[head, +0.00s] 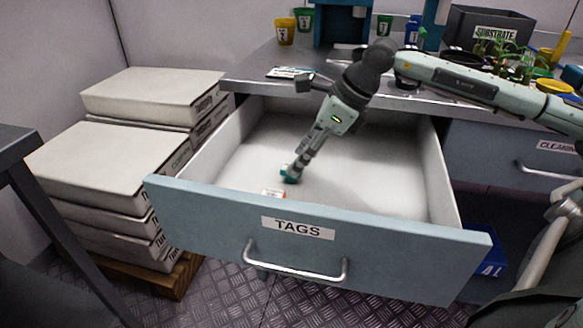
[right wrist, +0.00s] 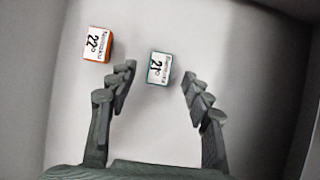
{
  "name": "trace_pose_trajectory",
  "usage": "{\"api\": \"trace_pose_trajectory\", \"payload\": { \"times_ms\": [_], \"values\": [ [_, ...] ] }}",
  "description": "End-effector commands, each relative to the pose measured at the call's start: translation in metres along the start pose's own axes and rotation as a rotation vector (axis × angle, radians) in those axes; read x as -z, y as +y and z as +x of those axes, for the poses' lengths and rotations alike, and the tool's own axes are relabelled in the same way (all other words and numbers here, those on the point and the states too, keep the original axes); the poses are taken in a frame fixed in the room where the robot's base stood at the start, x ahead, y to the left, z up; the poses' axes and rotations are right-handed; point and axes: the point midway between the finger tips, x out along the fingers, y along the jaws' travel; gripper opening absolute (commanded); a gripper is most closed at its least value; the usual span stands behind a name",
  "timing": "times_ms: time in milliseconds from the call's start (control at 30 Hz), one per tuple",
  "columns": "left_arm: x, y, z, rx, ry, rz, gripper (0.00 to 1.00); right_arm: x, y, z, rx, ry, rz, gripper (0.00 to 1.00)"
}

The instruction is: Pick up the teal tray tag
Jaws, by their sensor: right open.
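The teal tray tag (right wrist: 160,68) is a small white-faced block with a teal edge, marked 21. It lies on the drawer floor between and just beyond my open fingertips in the right wrist view. In the head view its teal edge (head: 286,171) shows beside the fingertips. My right gripper (right wrist: 158,80) is open and empty, pointing down into the drawer; it also shows in the head view (head: 291,173). An orange tag (right wrist: 98,44), marked 22, lies to the left of the teal one. My left gripper is not in view.
The open drawer (head: 326,228), labelled TAGS, has walls around the gripper and is otherwise mostly bare. The bench top (head: 262,68) overhangs its back. Stacked white packages (head: 110,160) stand left of the drawer. Cups, plants and a substrate bin (head: 488,32) stand on the bench.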

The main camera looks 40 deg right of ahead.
Motion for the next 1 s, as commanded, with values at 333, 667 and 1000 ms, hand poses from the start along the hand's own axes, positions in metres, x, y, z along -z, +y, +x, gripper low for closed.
{"api": "trace_pose_trajectory", "payload": {
  "times_ms": [333, 667, 1000],
  "values": [
    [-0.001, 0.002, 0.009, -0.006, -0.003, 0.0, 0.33, 0.0, 0.001, 0.026, 0.001, 0.0, 0.001, 0.5],
    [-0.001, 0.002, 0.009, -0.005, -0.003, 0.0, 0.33, 0.0, 0.001, 0.025, 0.0, -0.001, 0.0, 0.23],
    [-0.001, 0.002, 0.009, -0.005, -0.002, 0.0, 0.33, 0.0, 0.001, 0.025, 0.0, -0.001, 0.0, 0.11]
  ]
}}
